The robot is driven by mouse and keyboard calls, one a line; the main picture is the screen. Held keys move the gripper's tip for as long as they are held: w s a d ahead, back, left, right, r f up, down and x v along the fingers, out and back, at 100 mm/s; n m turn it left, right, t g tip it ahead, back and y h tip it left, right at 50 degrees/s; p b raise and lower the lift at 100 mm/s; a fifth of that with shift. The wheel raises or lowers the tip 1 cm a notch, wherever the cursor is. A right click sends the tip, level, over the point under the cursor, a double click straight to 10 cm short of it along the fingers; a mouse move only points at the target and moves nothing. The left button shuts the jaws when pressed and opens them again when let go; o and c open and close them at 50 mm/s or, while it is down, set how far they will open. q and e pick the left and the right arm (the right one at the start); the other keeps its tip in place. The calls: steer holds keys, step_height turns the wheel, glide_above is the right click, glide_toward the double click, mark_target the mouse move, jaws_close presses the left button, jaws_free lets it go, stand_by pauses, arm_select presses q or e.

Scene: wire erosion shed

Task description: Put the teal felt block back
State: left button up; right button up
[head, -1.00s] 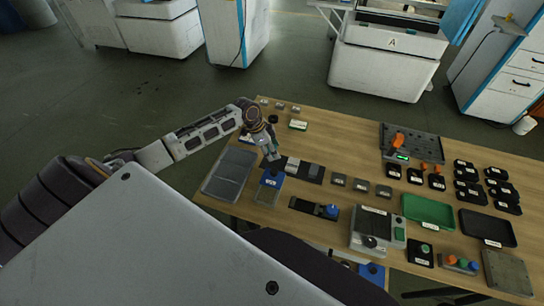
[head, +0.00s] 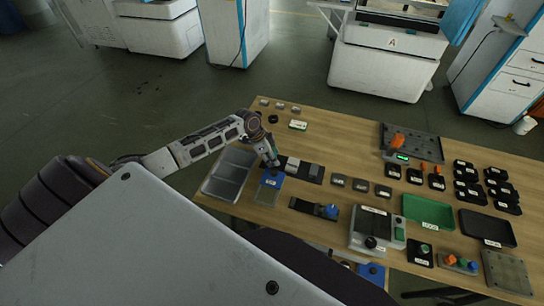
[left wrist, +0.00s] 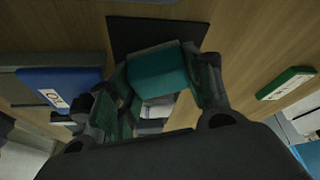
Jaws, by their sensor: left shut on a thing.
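My left gripper (head: 272,161) is at the left part of the table. In the left wrist view its fingers (left wrist: 165,88) are shut on the teal felt block (left wrist: 160,68), one finger on each side. The block is above or at a dark mat (left wrist: 125,33); I cannot tell whether it touches the mat. The mat (head: 315,180) also shows in the head view, with grey blocks (head: 292,165) on it, just right of the gripper. The teal block is hardly visible in the head view. My right gripper is not in view.
A blue labelled holder (head: 271,181) stands close to the left gripper's near side. A grey tray (head: 229,172) lies to its left. Small grey blocks (head: 361,185) sit to the right. The table's back middle is clear.

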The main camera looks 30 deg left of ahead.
arm_select(q)
steer(key=shift+f, duration=0.1)
steer(key=o, duration=0.7)
steer(key=shift+v, duration=6.15)
